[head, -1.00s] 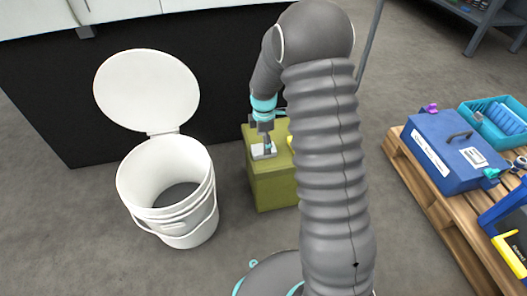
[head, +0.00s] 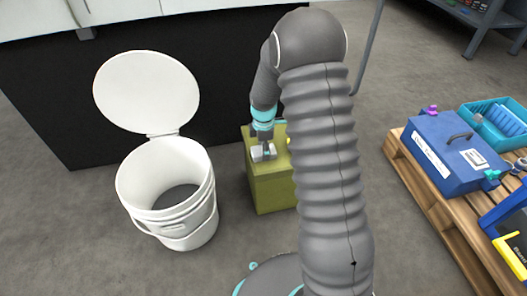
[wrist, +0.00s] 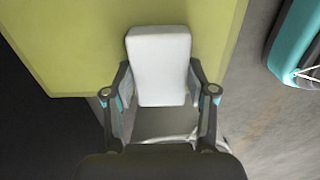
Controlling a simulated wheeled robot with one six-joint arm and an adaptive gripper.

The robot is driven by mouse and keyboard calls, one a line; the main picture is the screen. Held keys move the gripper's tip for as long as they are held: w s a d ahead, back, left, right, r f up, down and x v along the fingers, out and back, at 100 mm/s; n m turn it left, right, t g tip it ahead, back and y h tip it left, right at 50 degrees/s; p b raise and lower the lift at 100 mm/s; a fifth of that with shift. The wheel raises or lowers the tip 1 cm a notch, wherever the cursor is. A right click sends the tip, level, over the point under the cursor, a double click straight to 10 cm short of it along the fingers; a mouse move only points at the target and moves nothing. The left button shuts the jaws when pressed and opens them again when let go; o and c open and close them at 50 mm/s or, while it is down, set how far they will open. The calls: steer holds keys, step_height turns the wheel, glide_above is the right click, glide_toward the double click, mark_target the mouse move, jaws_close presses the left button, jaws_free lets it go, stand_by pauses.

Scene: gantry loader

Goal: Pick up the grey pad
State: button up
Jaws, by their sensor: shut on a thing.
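The grey pad (wrist: 160,66) is a light grey, rounded block. In the wrist view it sits between the two fingers of my gripper (wrist: 161,96), which are shut on its sides. In the head view the pad (head: 258,153) shows at the top of the olive-green box (head: 273,190), with my gripper (head: 265,148) coming down on it from above. I cannot tell whether the pad touches the box top. My arm hides part of the box's right side.
A white bucket (head: 140,195) with its lid raised stands open left of the box. On the right, a wooden pallet (head: 440,222) carries a blue toolbox (head: 440,165) and a teal bin (head: 490,110). A black-fronted counter (head: 60,110) stands behind. Grey floor lies between.

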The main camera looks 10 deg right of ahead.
steer(key=shift+r, duration=0.6)
steer(key=r, duration=0.2)
steer(key=d+r, duration=0.1)
steer(key=r, duration=0.1)
steer(key=shift+s+d+p, duration=0.1)
steer(key=shift+s+p, duration=0.25)
steer(key=s+d+r, duration=0.5)
steer(key=d, duration=0.3)
steer(key=shift+s+d+r+p, duration=0.15)
steer(key=shift+d+r+p, duration=0.15)
steer(key=shift+d+r, duration=0.1)
